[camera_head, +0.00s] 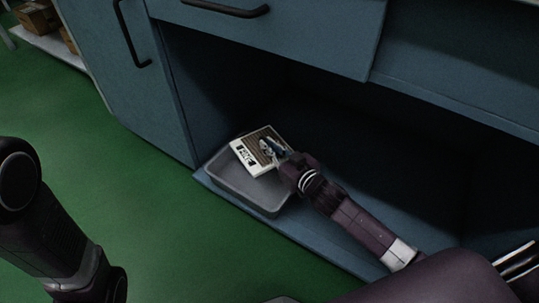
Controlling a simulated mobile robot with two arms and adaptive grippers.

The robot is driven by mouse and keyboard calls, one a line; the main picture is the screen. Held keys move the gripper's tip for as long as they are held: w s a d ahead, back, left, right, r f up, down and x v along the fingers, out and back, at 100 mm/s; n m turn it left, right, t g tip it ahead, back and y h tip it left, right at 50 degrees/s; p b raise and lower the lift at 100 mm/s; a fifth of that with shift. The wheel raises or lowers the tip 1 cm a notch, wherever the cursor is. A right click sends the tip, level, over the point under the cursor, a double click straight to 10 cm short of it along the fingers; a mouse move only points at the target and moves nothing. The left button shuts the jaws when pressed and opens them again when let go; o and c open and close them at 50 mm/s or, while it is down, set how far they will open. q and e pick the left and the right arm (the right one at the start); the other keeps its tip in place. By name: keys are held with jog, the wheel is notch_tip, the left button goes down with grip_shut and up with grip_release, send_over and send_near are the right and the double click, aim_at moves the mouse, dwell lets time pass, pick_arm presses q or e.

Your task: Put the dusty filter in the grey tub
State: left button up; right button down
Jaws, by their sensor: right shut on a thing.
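The filter (247,154) has a pale frame, a brown face and dark printed marks on its edge. It is tilted at the far side of the grey tub (233,189), partly over its opening. I cannot tell whether it touches the tub. My right gripper (275,150) is shut on the filter at its right part and hides some of it. The tub sits on the bottom board of the open blue cabinet, near the front edge. My left arm shows at the lower left, but its gripper is out of view.
The cabinet's bottom board (325,240) runs to the right, with a dark recess behind. A drawer front (290,28) hangs above the opening. A closed door (125,70) stands at left. Boxes (40,18) sit on a far shelf. The green floor is clear.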

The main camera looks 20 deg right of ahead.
notch_tip(320, 180, down, 3)
jog(key=shift+r+b, duration=0.1)
jog(key=shift+b, duration=0.65)
jog(key=shift+r, duration=0.1)
jog(key=shift+f, duration=0.65)
jog(key=c, duration=2)
grip_release()
jog(key=shift+c, duration=0.2)
jog(key=shift+r, duration=0.1)
